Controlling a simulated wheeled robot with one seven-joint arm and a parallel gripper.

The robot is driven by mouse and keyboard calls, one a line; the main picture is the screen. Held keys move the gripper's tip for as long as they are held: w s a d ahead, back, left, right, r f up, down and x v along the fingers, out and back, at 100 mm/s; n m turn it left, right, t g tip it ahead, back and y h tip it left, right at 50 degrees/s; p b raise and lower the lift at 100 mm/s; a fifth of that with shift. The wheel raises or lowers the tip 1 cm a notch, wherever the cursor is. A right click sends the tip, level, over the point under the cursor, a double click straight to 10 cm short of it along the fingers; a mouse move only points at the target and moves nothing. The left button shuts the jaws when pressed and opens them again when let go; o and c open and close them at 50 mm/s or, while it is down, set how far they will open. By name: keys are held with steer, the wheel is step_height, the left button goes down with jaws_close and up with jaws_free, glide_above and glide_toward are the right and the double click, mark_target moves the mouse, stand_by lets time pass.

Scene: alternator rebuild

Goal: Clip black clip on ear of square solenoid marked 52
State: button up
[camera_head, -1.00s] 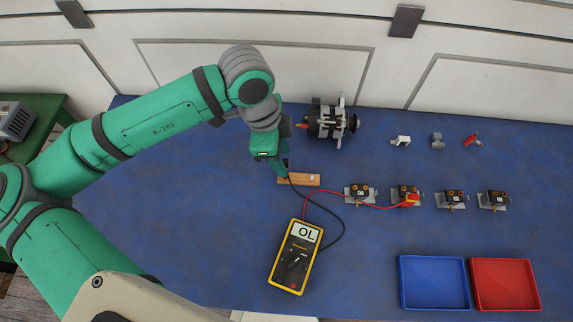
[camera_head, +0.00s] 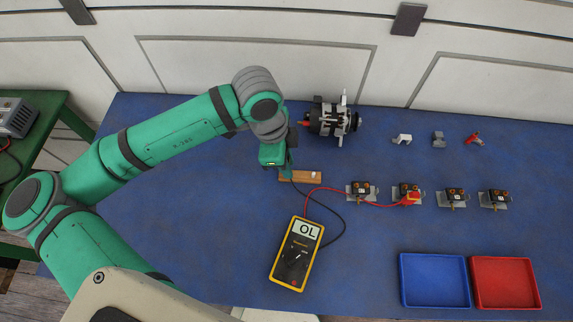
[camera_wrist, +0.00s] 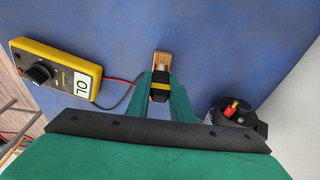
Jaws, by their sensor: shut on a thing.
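My gripper (camera_head: 286,174) is shut on the black clip (camera_wrist: 160,86), at the left end of a wooden block (camera_head: 308,177). The clip is mostly hidden by my gripper in the head view; in the wrist view it shows black with a yellow band between the fingers. I cannot tell whether it still touches the block. Several square solenoids stand in a row to the right: the first (camera_head: 361,190), the second (camera_head: 403,188) with a red clip (camera_head: 412,198) on its right side, the third (camera_head: 454,195) and the last (camera_head: 494,197). Their markings are too small to read.
A yellow multimeter (camera_head: 297,253) reading OL lies in front, with red and black leads across the mat. An alternator (camera_head: 330,120) stands behind the block. Small parts lie at the back right. A blue tray (camera_head: 404,303) and a red tray (camera_head: 537,304) sit at the front right.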

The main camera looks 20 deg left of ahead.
steer(key=shift+r, duration=2)
steer(key=shift+w+r, duration=0.15)
steer(key=shift+r, duration=0.3)
steer(key=shift+d+r, duration=0.25)
steer(key=shift+r, duration=0.8)
steer(key=w+d+n+t+y, duration=0.1)
steer(key=w+d+n, duration=0.2)
steer(key=d+n, duration=1.05)
steer(key=w+d+n+t+y, duration=0.15)
steer(key=w+d+n, duration=0.25)
steer(key=d, duration=1.8)
steer(key=shift+g, duration=0.45)
step_height(320, 180, down, 4)
steer(key=shift+s+a+f, duration=0.1)
steer(key=shift+f, duration=0.55)
